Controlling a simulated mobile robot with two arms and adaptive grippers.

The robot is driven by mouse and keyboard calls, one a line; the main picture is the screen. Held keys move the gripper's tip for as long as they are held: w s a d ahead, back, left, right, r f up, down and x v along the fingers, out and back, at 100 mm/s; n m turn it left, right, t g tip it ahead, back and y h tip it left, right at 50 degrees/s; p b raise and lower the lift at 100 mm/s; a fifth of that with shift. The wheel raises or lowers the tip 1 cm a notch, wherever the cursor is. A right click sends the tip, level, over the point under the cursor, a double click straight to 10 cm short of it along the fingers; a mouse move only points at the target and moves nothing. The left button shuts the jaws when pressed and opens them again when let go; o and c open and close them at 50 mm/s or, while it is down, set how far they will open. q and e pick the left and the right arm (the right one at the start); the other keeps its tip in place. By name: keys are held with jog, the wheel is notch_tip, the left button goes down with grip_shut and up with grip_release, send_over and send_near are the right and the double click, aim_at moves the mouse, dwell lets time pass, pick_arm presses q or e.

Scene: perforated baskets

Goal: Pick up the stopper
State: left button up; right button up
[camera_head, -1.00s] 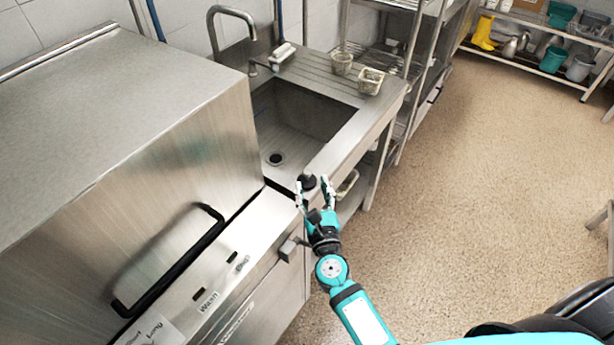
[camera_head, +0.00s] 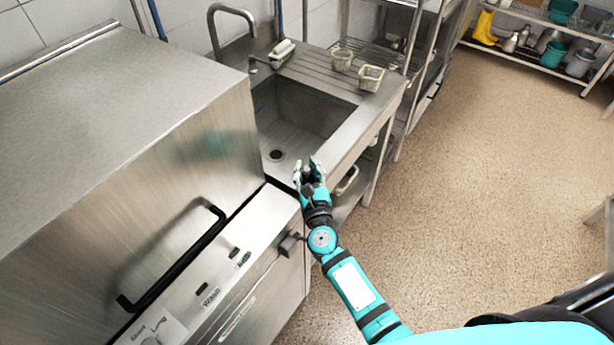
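My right gripper (camera_head: 308,166) is at the front edge of the sink counter, its fingertips pointing away toward the sink. A small dark stopper stood at this spot a second ago; now the gripper's fingers and palm cover that spot. A small dark patch (camera_head: 308,188) shows between the fingers, and I cannot tell if it is the stopper or part of the gripper. I also cannot tell whether the fingers touch or hold the stopper. My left gripper is not in view.
The steel sink (camera_head: 300,118) with its drain lies just beyond the gripper. A steel dishwasher (camera_head: 140,150) with a black handle is close on the left. The floor at right is open.

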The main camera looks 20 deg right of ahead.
grip_shut()
dwell(0.5)
